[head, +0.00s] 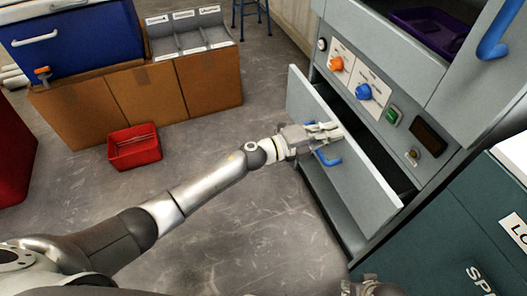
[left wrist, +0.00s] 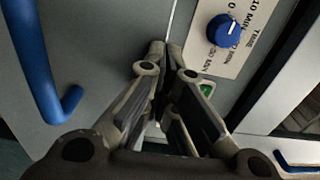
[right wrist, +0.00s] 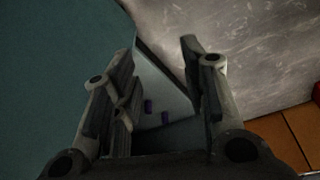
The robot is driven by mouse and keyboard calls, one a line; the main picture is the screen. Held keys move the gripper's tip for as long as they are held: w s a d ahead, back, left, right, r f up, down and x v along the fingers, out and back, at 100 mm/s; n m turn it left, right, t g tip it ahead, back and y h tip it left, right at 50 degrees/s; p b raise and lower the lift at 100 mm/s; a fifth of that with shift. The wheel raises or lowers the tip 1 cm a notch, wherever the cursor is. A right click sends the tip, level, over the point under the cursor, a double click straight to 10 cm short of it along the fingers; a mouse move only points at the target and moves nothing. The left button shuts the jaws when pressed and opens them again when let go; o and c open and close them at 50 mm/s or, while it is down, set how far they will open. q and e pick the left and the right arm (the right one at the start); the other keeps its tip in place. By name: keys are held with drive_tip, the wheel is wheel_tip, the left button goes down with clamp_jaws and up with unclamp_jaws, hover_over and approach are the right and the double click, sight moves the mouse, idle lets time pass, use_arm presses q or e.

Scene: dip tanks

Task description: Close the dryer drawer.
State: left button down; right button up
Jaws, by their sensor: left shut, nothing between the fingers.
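The dryer drawer's grey front panel (head: 362,180) stands out from the dryer cabinet (head: 385,78), with a dark gap behind it. Its blue handle (head: 328,158) is on the outer face, and a blue handle (left wrist: 42,75) also shows in the left wrist view. My left gripper (head: 333,130) is shut and empty at the upper part of the drawer front, just above the handle; I cannot tell whether it touches. Its fingers (left wrist: 169,48) are close together in the left wrist view. My right gripper (right wrist: 160,52) is open, with its fingers apart and nothing seen between them.
Above the drawer are an orange knob (head: 337,64), a blue knob (head: 364,92) and a green switch (head: 393,116). A purple tray (head: 430,28) is in the upper opening. A red bin (head: 135,148) stands on the floor at left, and teal cabinets (head: 450,235) at lower right. The middle floor is clear.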

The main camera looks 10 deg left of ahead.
use_arm(q)
drive_tip(key=b+x, duration=0.1)
drive_tip(key=x, duration=0.5)
drive_tip(key=shift+w+d, duration=0.2)
drive_tip(key=shift+d, duration=0.05)
drive_tip(key=shift+r+b, duration=0.15)
drive_tip(key=shift+b, duration=0.15)
drive_tip(key=shift+r, duration=0.1)
use_arm(e)
wheel_tip(320, 180, up, 7)
drive_tip(key=shift+s, duration=0.35)
use_arm(q)
drive_tip(key=shift+w+r, duration=0.1)
drive_tip(key=shift+a, duration=0.1)
